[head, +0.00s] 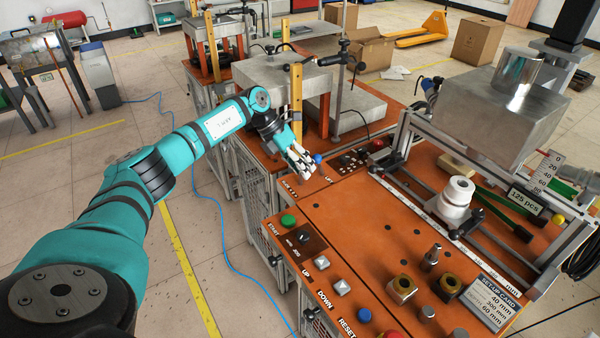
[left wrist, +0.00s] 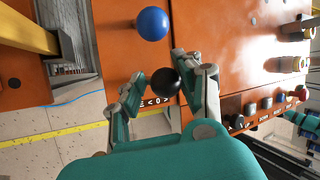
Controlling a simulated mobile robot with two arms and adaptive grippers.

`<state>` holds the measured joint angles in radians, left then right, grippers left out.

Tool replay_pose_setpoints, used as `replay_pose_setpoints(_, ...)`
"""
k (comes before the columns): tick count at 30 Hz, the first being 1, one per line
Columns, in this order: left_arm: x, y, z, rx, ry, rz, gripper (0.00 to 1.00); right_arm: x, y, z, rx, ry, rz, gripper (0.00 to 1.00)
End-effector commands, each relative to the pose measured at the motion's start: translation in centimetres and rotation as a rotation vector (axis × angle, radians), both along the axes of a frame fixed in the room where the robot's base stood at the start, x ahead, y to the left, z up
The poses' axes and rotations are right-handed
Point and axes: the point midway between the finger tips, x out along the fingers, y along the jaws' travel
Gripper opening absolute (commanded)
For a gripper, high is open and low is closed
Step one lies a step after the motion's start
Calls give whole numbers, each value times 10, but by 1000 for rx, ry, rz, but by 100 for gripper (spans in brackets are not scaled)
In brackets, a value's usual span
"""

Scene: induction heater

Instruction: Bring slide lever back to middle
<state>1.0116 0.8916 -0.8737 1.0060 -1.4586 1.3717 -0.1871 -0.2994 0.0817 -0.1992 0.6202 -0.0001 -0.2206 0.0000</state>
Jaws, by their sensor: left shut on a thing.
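The knob and lever are hidden by the fingers in the head view. A blue ball knob (head: 318,159) stands just beyond the fingertips; it also shows in the left wrist view (left wrist: 152,23), apart from the gripper. My right gripper is not in view.
A green START button (head: 288,221), a black selector (head: 304,237) and UP (head: 322,262), DOWN (head: 342,287) and RESET (head: 365,314) buttons line the near edge. A white ceramic part (head: 456,198) and brass blocks (head: 401,290) stand right.

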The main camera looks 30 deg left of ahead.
Motion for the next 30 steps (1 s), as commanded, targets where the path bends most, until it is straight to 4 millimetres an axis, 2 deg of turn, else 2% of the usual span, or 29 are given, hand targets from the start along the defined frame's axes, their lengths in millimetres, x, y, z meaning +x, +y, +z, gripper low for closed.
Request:
replay_pose_setpoints(1,-1,-8,-3,-31,12,-13,0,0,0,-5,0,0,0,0)
replay_pose_setpoints(21,-2,-12,0,-100,41,-15,0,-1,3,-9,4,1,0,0)
replay_pose_setpoints(22,-2,-12,-1,-99,41,-15,38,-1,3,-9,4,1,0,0)
replay_pose_setpoints(26,-2,-10,0,-97,40,-11,53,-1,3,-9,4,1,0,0)
replay_pose_setpoints(30,-2,-8,0,-95,39,-7,53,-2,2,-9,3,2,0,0)
